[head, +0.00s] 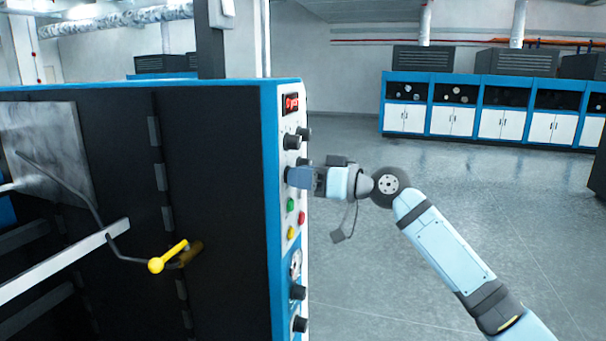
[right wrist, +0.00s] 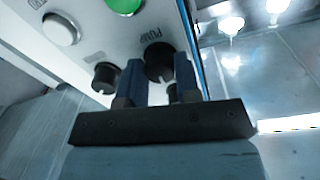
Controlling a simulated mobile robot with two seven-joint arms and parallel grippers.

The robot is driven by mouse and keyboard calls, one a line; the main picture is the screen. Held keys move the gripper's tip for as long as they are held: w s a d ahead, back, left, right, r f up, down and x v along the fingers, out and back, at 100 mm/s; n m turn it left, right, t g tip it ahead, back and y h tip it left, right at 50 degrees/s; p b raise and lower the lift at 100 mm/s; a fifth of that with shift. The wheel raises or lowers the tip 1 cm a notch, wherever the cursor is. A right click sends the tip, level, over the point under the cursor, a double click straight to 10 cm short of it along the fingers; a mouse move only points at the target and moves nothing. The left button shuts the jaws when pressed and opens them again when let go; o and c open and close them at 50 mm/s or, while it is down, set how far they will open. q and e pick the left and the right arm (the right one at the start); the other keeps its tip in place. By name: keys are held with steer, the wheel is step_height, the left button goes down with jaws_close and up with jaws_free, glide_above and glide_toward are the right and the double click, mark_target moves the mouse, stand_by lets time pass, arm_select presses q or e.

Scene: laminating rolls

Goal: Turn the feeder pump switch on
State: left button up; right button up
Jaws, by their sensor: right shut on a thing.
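The feeder pump switch is a black rotary knob (right wrist: 159,64) beside a "PUMP" label on the white control panel (right wrist: 120,42). My right gripper (right wrist: 158,80) has its two blue fingers on either side of this knob and is shut on it. In the head view my right gripper (head: 292,177) reaches the panel's front face from the right, and its fingers hide the knob. The knob's exact pointer position cannot be read. My left gripper is not in view.
Another black knob (right wrist: 105,78) sits close beside the fingers. A green button (head: 290,205), a red button (head: 301,218) and more knobs lie below on the panel. A yellow-ended lever (head: 168,257) is at the left. Open floor (head: 400,165) lies to the right.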

steer(key=shift+r+m+p, duration=0.15)
steer(key=shift+m+p, duration=5.35)
steer(key=o, duration=0.9)
